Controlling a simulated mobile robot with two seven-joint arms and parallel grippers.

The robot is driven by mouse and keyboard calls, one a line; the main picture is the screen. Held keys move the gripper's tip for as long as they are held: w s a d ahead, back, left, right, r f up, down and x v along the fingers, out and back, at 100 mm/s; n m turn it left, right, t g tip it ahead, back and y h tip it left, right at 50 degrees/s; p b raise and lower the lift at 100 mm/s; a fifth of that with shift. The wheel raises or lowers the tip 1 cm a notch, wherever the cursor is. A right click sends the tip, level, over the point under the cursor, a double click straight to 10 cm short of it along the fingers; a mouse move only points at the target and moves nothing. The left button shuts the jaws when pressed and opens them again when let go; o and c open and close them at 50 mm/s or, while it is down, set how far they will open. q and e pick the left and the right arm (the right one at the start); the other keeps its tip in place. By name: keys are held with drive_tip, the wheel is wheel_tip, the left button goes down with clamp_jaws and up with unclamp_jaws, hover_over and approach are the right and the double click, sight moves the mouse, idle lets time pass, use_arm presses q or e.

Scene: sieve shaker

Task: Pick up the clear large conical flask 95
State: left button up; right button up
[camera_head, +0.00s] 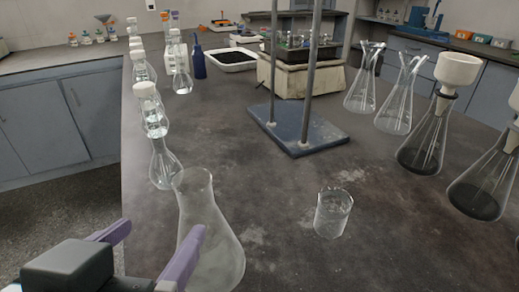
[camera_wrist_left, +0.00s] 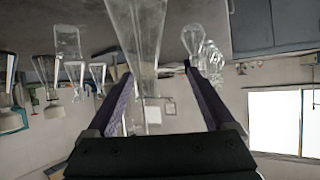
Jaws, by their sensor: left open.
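The clear large conical flask (camera_head: 222,245) stands upright on the dark bench near its front-left edge, with its narrow neck up and nothing visible inside. My left gripper (camera_head: 157,236) is open and empty, just left of the flask and nearer the camera. Its right purple finger overlaps the flask's left side in the head view. In the upside-down left wrist view, the flask (camera_wrist_left: 142,28) shows in the gap between the open fingers (camera_wrist_left: 158,70), towards the left fingertip. I cannot tell whether a finger touches it. My right gripper is not in view.
A small glass beaker (camera_head: 333,214) stands to the right. Several stoppered flasks line the left bench edge, the nearest (camera_head: 164,165) just behind the large flask. A blue stand base (camera_head: 297,128) with rods is farther back. Dark-bottomed flasks (camera_head: 424,148) stand at right.

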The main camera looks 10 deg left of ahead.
sight(205, 197)
use_arm(q)
drive_tip(key=shift+w+d+f+t+b, duration=0.1)
drive_tip(key=shift+d+f+t+b, duration=0.15)
drive_tip(key=shift+d, duration=0.25)
drive_tip(key=shift+w+d+f+t+b, duration=0.1)
drive_tip(key=shift+d+t+b, duration=0.25)
drive_tip(key=shift+d, duration=0.15)
drive_tip(key=shift+w+d, duration=0.2)
drive_tip(key=shift+w, duration=0.05)
drive_tip(key=x, duration=0.9)
drive_tip(key=shift+w+d+r, duration=0.1)
drive_tip(key=shift+w+r, duration=0.15)
drive_tip(key=shift+r, duration=0.05)
clamp_jaws()
